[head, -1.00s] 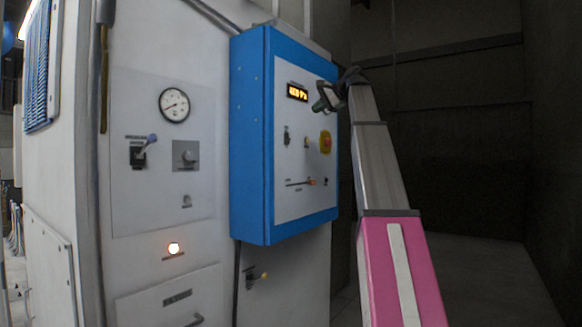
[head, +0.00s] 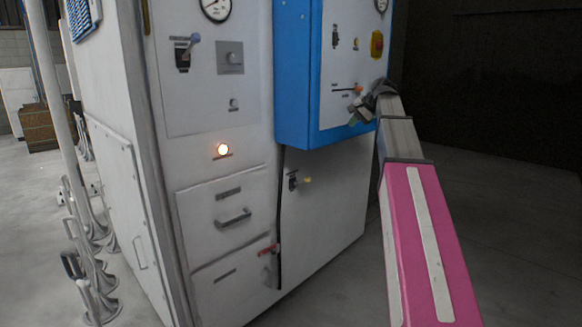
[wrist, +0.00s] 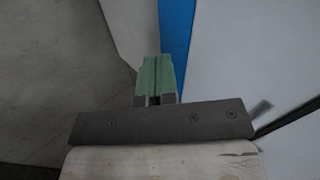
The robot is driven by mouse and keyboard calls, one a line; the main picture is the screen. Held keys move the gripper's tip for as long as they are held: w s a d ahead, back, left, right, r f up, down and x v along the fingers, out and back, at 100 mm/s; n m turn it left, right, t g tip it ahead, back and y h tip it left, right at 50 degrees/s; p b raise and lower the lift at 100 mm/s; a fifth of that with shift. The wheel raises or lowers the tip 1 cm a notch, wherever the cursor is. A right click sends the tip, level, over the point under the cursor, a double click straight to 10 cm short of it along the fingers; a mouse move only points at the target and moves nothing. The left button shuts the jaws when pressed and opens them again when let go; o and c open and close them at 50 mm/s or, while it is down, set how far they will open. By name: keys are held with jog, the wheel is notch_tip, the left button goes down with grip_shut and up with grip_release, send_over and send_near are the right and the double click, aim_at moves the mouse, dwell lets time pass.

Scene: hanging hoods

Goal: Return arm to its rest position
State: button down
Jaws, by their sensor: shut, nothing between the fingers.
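My gripper (head: 357,113) is at the end of my pink and grey arm, in front of the lower right part of the blue-edged control box (head: 294,80). In the wrist view its green fingers (wrist: 156,76) are together with nothing between them. The box's white face carries a red and yellow button (head: 377,44), a dark switch (head: 335,37) and a slider with an orange knob (head: 359,89). The gripper is close to the slider in the picture; I cannot tell whether they touch.
A white cabinet (head: 205,170) holds a gauge (head: 216,8), a blue-tipped lever (head: 190,46), a lit lamp (head: 222,149) and a drawer handle (head: 233,217). Metal stands (head: 95,245) are at the left. Grey floor (head: 480,200) lies open at the right.

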jog(key=s+a+f+n+g+h, duration=0.1)
jog(key=s+f, duration=0.3)
jog(key=f, duration=0.6)
jog(key=s+a+f+n+g+h, duration=0.1)
jog(key=s+f, duration=0.2)
jog(key=f, duration=0.8)
jog(key=s+a+f+n+g+h, duration=0.15)
jog(key=s+f, duration=0.25)
jog(key=f, duration=0.6)
jog(key=s+a+f+n+g+h, duration=0.1)
jog(key=s+f+n, duration=0.3)
jog(key=s+f, duration=1.5)
notch_tip(320, 180, down, 2)
jog(key=shift+s+a+f+g+h, duration=0.25)
jog(key=shift+s+a+g+h, duration=0.15)
jog(key=shift+g+h, duration=0.35)
